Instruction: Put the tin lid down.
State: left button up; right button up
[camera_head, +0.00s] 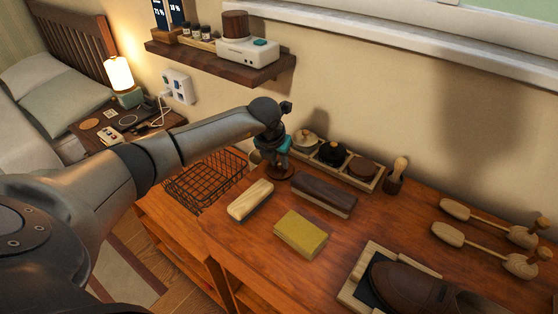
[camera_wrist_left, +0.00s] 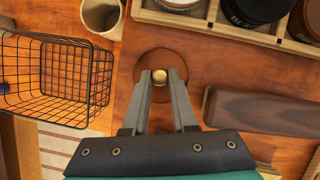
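The tin lid (camera_wrist_left: 148,62) is a round brown disc with a small brass knob (camera_wrist_left: 172,77) in its middle. In the head view the lid (camera_head: 280,172) is low at the back left of the wooden top, just in front of the tin tray. My left gripper (camera_wrist_left: 162,78) points down at the lid, and its fingertips are closed on the knob. I cannot tell whether the lid's underside touches the wood. My left gripper also shows in the head view (camera_head: 280,160). My right gripper is not in view.
A wooden tray (camera_head: 340,168) with three round tins stands behind the lid. A dark brush (camera_head: 323,194), a pale brush (camera_head: 250,200) and a yellow block (camera_head: 300,233) lie in front. A wire basket (camera_head: 205,178) is to the left, and a mug (camera_wrist_left: 101,14) is close behind.

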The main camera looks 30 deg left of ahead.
pick_arm(q)
jog(key=o, duration=0.4)
jog(key=shift+o, duration=0.2)
jog(key=shift+r, duration=0.15)
jog(key=p+v, duration=0.2)
jog(key=v, duration=1)
